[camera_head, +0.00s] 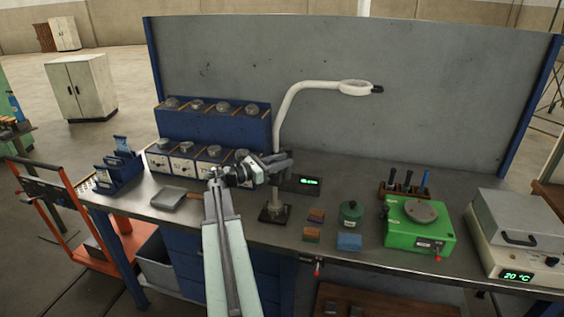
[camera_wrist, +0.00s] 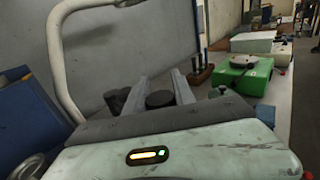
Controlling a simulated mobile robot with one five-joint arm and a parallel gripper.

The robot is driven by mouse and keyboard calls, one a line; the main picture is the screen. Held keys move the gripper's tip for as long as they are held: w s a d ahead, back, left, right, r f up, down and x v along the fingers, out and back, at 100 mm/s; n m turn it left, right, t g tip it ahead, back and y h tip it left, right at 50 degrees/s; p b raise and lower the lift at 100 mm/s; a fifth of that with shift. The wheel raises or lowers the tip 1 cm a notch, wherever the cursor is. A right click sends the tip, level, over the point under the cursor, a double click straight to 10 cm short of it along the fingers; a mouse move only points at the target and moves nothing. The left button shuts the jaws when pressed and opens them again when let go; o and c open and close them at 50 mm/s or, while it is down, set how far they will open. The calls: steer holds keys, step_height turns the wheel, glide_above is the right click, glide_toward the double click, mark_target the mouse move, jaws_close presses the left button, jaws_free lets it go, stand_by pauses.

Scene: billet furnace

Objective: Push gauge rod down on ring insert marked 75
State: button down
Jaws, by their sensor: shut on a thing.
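I cannot make out a ring insert marked 75. Two rows of blue boxes with round metal pieces on top stand at the left back: the upper row (camera_head: 213,122) and the lower row (camera_head: 198,163).
A white magnifier lamp (camera_head: 281,115) rises close to my gripper. To the right are coloured blocks (camera_head: 349,242), a green machine (camera_head: 418,232) and a grey-lidded unit (camera_head: 520,225). A flat grey-headed tool (camera_head: 168,198) lies at the front left.

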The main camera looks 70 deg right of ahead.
steer(key=c, duration=1)
jaws_free()
steer(key=shift+f, duration=0.1)
steer(key=shift+c, duration=0.2)
steer(key=v, duration=0.8)
